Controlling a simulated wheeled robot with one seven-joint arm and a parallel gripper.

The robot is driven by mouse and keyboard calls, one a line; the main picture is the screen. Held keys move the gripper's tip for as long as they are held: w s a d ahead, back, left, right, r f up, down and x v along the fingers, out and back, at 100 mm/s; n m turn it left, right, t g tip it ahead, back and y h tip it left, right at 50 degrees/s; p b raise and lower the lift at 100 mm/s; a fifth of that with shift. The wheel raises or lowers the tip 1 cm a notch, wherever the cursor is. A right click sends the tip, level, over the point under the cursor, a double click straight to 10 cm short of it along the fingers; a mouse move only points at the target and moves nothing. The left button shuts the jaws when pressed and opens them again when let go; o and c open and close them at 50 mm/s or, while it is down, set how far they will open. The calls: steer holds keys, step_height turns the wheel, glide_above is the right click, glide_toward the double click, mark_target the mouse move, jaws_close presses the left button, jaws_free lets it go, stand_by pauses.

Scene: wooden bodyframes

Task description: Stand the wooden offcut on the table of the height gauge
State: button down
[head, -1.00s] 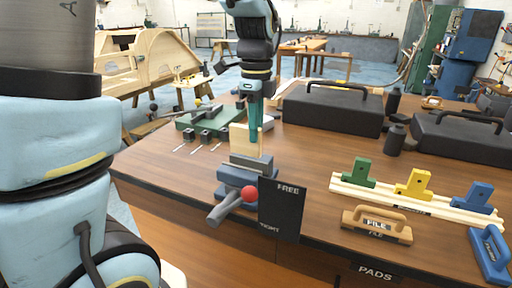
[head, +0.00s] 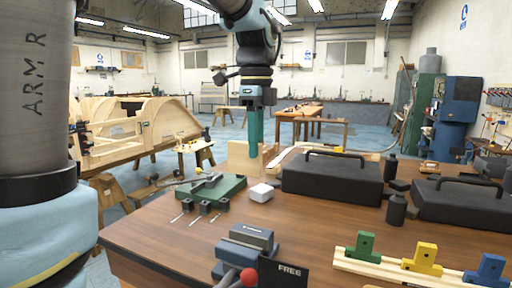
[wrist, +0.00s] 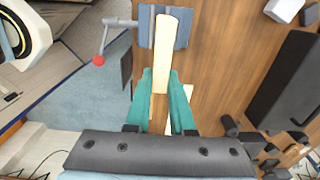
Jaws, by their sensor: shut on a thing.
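My gripper (head: 254,152) is raised above the back of the bench in the head view, fingers pointing down. In the wrist view its green fingers (wrist: 160,100) are shut on the pale wooden offcut (wrist: 164,55), which sticks out past the fingertips. In the head view the offcut (head: 238,161) shows as a pale block beside the fingers, above the bench. Its far end covers part of the vise in the wrist view. I cannot pick out the height gauge or its table for certain.
The grey-blue vise (head: 245,243) stands at the bench front with empty-looking jaws. A green plate with clamps (head: 207,192) and a white block (head: 262,193) lie behind it. A black case (head: 332,178) stands to the right. Bare bench top (head: 310,225) lies between.

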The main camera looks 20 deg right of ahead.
steer(key=shift+r+p, duration=1.8)
steer(key=shift+r, duration=0.5)
steer(key=shift+f, duration=0.1)
